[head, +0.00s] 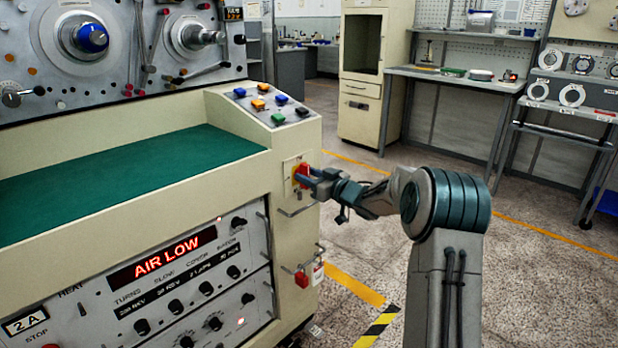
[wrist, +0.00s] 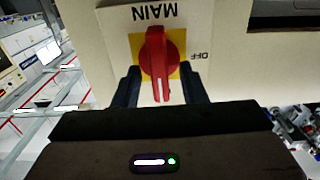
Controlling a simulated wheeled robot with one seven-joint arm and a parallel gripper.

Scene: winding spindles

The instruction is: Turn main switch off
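The main switch (wrist: 158,58) is a red rotary handle on a yellow square plate under the word MAIN. In the upside-down wrist view its handle stands upright in the picture, and the OFF label (wrist: 200,56) is to its right. In the head view the switch (head: 301,175) is on the right end face of the cream machine, partly hidden by my gripper (head: 308,178). My gripper's two dark fingers are on either side of the handle in the wrist view (wrist: 161,88). Gaps show between fingers and handle, so it looks open; contact deeper in cannot be seen.
The control box (head: 268,105) with coloured buttons sits above the switch. A metal loop handle (head: 298,210) and a red padlock (head: 301,279) are below it. Open floor lies to the right, before a workbench (head: 455,78).

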